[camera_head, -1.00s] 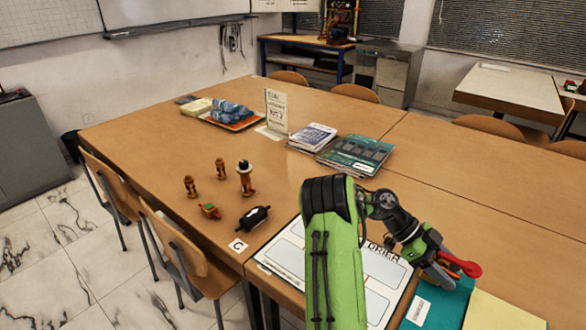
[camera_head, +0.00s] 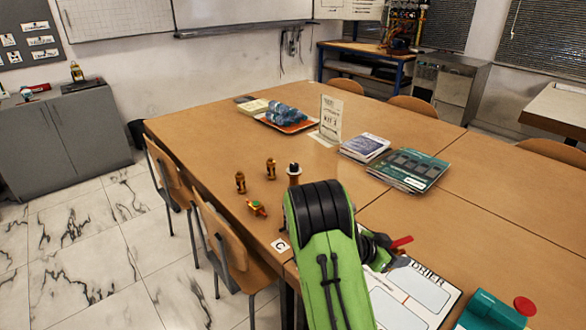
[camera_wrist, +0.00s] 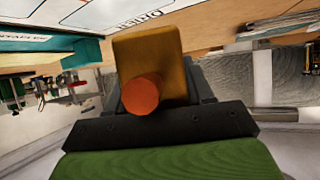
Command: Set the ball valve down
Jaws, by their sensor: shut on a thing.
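My gripper (camera_head: 384,250) is partly hidden behind my green arm in the head view, above the white lettered board. A red lever (camera_head: 401,242) sticks out at the jaws; I take it for part of the ball valve. In the wrist view, a brass-coloured block (camera_wrist: 150,55) with an orange-red round end fills the space between the dark jaws (camera_wrist: 160,105). The gripper is shut on it and holds it up. The rest of the valve is hidden.
The white board (camera_head: 418,293) lies at the table's front edge. Books (camera_head: 410,169) lie behind. A teal object (camera_head: 490,312) and a red disc (camera_head: 525,306) are at right.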

